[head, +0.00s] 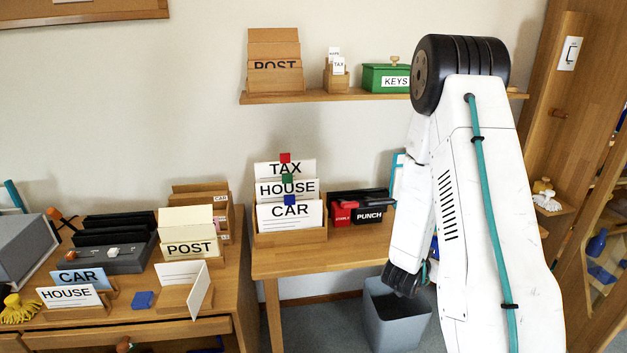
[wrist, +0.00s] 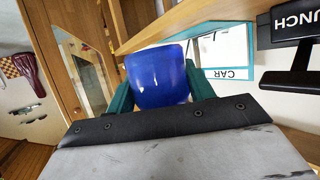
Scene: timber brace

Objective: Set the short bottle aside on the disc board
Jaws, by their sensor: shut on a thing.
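A blue, rounded, glossy thing, seemingly the short bottle (wrist: 157,80), fills the space between the teal fingers of my gripper (wrist: 160,88) in the wrist view. My gripper is shut on it. Its far end is out of sight, so I cannot tell its full shape. In the head view my white arm hides most of the gripper; only a small blue patch shows at the arm's edge. I cannot make out with certainty which surface is the disc board.
A grey bin (head: 397,320) stands below. A teal-edged CAR sheet (wrist: 232,72) is close to the bottle. Shelves with another blue bottle (head: 597,243) stand at right.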

